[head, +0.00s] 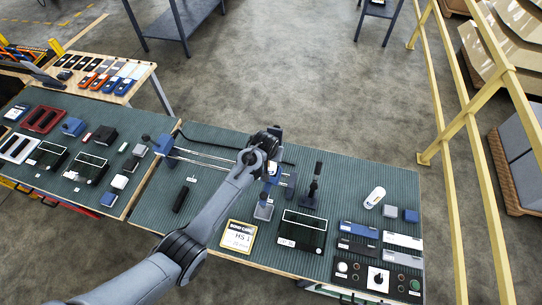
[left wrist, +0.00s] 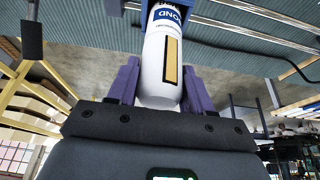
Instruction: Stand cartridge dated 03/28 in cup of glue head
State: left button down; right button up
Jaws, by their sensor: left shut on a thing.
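My left gripper (head: 272,172) is over the middle of the green ribbed worktop in the head view, seen largely from behind. In the left wrist view its purple fingers (left wrist: 155,85) are shut on a white cartridge (left wrist: 158,62) with a blue label, upside-down lettering and a yellow strip. The cartridge's far end runs up to blue parts at the top edge; I cannot tell whether it is inside the cup or only near it. Its date is not readable. Another white cartridge (head: 375,197) lies tilted on the worktop at right. My right gripper is out of view.
A card reading "BOND CARD" (head: 238,235) lies left of a black tray (head: 302,231). A black upright tool (head: 314,185) stands right of the gripper. A control panel (head: 378,278) sits at front right. A yellow railing (head: 468,120) runs along the right side.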

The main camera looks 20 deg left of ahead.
pick_arm(q)
jog(key=shift+f, duration=0.4)
dwell(0.7)
jog(key=shift+f+b, duration=0.45)
jog(key=shift+b, duration=0.1)
dwell(0.5)
jog(key=c, duration=0.6)
grip_release()
jog(key=shift+o, duration=1.1)
